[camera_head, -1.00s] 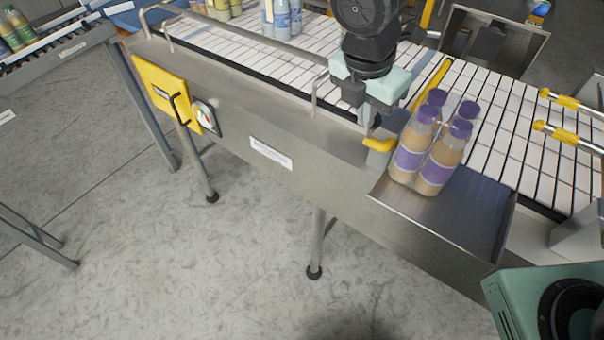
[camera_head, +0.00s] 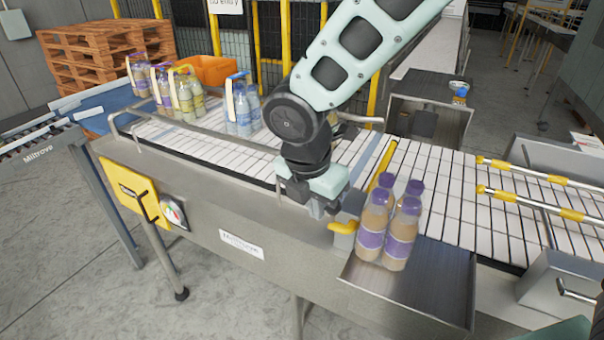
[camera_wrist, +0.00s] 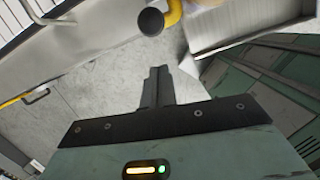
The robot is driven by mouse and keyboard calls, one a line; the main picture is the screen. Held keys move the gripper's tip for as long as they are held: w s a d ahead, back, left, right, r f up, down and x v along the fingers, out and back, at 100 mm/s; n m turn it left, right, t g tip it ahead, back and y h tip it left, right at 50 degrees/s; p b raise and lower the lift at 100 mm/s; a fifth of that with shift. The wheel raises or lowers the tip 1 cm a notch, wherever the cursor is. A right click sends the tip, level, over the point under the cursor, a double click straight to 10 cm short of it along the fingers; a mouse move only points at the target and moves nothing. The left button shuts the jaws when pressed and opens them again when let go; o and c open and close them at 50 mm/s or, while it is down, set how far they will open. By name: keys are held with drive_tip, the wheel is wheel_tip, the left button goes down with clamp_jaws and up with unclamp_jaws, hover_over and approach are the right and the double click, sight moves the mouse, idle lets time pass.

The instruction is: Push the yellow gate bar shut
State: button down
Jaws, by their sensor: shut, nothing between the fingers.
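The yellow gate bar (camera_head: 384,163) runs slantwise over the white slatted belt, just behind a pack of bottles. Its curved yellow handle (camera_head: 343,227) sticks out at the belt's front edge. In the wrist view, a yellow curved piece with a dark round end (camera_wrist: 151,21) shows at the top, beyond my fingertips. My gripper (camera_head: 318,208) is shut and empty, just left of the handle in the head view. Its fingers (camera_wrist: 158,76) are together in the wrist view, with a gap in the picture to the dark end. I cannot tell whether they touch the handle.
The purple-capped bottles (camera_head: 390,225) stand at the inner edge of a metal tray (camera_head: 425,285), right of the handle. A guide rail (camera_head: 195,130) lies along the belt at left. Yellow-sleeved rods (camera_head: 530,175) reach over the belt at right. More bottles (camera_head: 243,110) stand upstream.

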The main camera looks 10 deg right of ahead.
drive_tip(key=b+v, duration=0.4)
drive_tip(key=v, duration=0.5)
drive_tip(key=s+d+f+m+y+b, duration=0.1)
drive_tip(key=s+d+f+m+b, duration=0.1)
drive_tip(key=s+f+m+b, duration=0.4)
drive_tip(key=s+d+f+m+g+y+b, duration=0.1)
drive_tip(key=s+d+f+m+b, duration=0.2)
drive_tip(key=s+f+m+b, duration=0.3)
drive_tip(key=s+f+m, duration=0.5)
drive_tip(key=f+m, duration=0.1)
drive_tip(key=f, duration=0.3)
drive_tip(key=shift+s+m+g, duration=0.3)
drive_tip(key=shift+s+m, duration=0.05)
drive_tip(key=shift+m, duration=0.05)
